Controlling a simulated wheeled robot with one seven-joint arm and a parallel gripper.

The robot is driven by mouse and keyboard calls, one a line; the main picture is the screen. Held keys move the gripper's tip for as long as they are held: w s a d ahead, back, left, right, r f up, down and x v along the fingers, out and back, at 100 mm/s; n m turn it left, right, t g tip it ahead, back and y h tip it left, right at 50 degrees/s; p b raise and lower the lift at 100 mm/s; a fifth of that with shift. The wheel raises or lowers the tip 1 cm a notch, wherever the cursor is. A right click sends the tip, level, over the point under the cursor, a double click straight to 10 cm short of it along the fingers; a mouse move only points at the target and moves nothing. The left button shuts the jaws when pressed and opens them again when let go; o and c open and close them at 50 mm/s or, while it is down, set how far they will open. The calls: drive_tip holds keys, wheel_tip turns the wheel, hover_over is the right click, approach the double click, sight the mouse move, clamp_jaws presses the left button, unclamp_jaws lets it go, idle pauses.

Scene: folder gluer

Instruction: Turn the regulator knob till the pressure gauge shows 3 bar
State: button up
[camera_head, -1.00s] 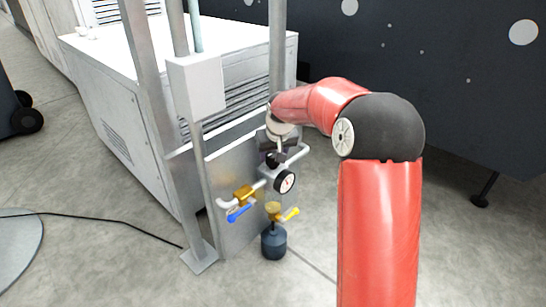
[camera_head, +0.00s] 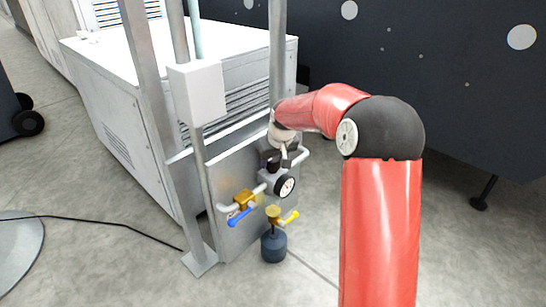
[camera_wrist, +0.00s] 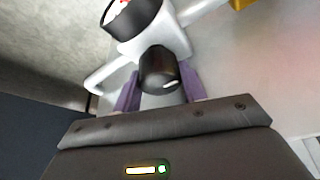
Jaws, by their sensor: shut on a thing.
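The black regulator knob (camera_wrist: 158,72) stands between the two purple fingers of my gripper (camera_wrist: 161,88) in the wrist view. A pale mark shows on the knob's edge. My gripper is shut on it, and in the head view my gripper (camera_head: 274,160) covers most of the knob. The pressure gauge (camera_head: 285,187), with a black rim and white face, sits just below the gripper. The gauge (camera_wrist: 130,18) is cut off at the top of the wrist view; some red shows on its face. I cannot read its value in either view.
A brass valve with a blue lever (camera_head: 240,214) is left of the gauge. A yellow lever (camera_head: 289,218) and a dark bowl (camera_head: 273,246) hang below. A grey post (camera_head: 277,60) and a white box (camera_head: 197,92) stand close by. Floor to the right is open.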

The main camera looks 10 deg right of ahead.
drive_tip(key=o, duration=0.7)
drive_tip(key=p+v, duration=0.1)
drive_tip(key=v, duration=0.6)
drive_tip(key=shift+s+r, duration=0.2)
drive_tip(key=shift+r, duration=0.15)
